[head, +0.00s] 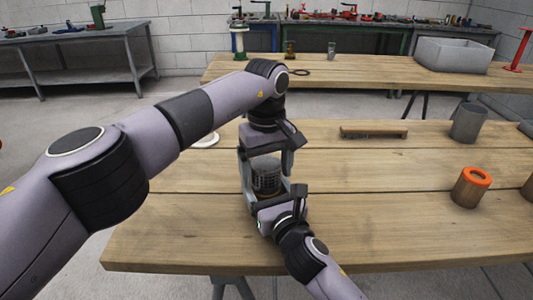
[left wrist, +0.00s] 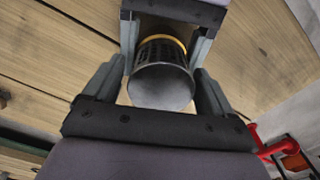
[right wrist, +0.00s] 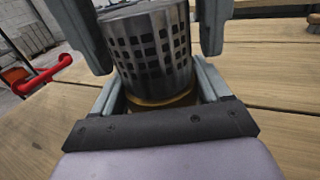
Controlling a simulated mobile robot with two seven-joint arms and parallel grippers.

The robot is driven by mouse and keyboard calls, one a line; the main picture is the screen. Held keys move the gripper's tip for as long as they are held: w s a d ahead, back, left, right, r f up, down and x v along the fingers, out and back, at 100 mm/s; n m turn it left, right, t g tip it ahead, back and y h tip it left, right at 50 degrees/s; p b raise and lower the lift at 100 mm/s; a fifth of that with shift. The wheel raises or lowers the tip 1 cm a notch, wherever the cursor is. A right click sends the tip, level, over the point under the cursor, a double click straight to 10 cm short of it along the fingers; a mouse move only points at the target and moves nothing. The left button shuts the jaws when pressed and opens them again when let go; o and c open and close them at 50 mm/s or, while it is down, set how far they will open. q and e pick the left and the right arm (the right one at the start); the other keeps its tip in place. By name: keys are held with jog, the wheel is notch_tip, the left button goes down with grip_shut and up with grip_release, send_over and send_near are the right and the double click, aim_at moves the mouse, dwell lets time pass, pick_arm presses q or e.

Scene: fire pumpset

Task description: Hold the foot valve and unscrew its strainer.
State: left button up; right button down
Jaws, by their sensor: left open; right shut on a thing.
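The foot valve's strainer (head: 266,177), a dark grey slotted cylinder, stands upright above the near bench. In the right wrist view the strainer (right wrist: 150,50) sits above a brass-coloured ring (right wrist: 163,101). My right gripper (head: 272,196) is shut on the foot valve around that ring level, from the near side. The valve's lower part is hidden by this gripper. My left gripper (head: 266,163) comes down from above, open, with one finger on each side of the strainer. In the left wrist view the strainer's flat grey end (left wrist: 162,88) shows between the left fingers, with gaps beside it.
The near bench (head: 380,225) is wooden, with clear boards around the grippers. At right stand a grey cup (head: 468,123) and an orange-topped cylinder (head: 470,188). A flat bar (head: 374,132) lies behind. A second bench holds a grey bin (head: 453,56).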

pick_arm(q)
jog(key=shift+f, duration=0.4)
